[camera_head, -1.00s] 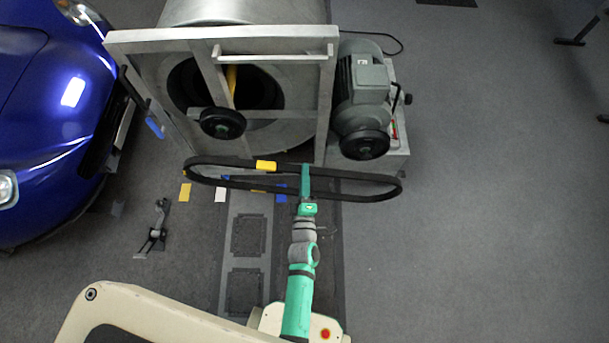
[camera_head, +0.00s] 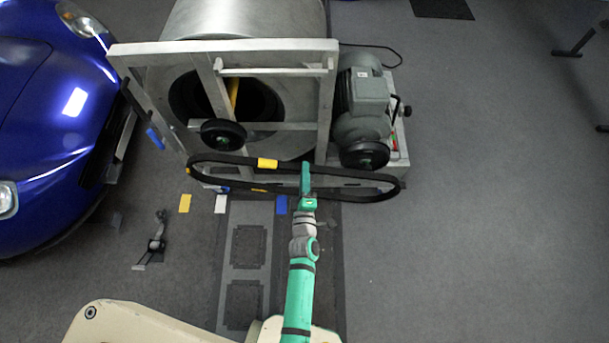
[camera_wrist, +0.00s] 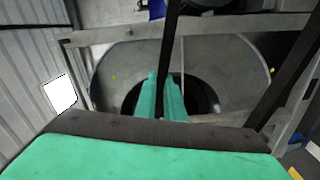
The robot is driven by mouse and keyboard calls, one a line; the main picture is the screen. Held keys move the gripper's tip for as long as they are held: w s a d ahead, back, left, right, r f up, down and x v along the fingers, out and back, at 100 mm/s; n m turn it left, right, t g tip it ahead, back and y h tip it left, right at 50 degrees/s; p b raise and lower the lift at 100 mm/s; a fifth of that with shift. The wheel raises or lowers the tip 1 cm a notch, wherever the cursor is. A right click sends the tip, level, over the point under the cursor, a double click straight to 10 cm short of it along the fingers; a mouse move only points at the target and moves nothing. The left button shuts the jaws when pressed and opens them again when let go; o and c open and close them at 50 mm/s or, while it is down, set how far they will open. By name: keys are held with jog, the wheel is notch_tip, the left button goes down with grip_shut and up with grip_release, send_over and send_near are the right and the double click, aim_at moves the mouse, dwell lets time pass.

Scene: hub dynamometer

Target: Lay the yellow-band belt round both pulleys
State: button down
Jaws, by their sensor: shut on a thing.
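The black belt with a yellow band (camera_head: 267,163) hangs as a long flat loop in front of the machine. My gripper (camera_head: 306,180) is shut on the belt's upper run, right of the yellow band. In the wrist view the green fingers (camera_wrist: 162,98) close on the dark belt strand (camera_wrist: 168,45). The left pulley (camera_head: 223,133) is a black wheel on the frame before the drum. The right pulley (camera_head: 365,154) is a black wheel on the grey motor. In the head view the loop lies just below both pulleys, and I see it around neither.
A metal frame (camera_head: 328,100) and large drum (camera_head: 245,22) stand behind the belt. The grey motor (camera_head: 368,95) is at the right. A blue car (camera_head: 50,110) stands at the left. A small stand (camera_head: 154,242) is on the floor.

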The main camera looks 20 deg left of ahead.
jog(key=x, duration=1.4)
dwell(1.5)
jog(key=shift+w, duration=0.1)
jog(key=shift+f, duration=0.2)
dwell(0.6)
jog(key=c, duration=1.4)
grip_release()
jog(key=shift+v, duration=5.05)
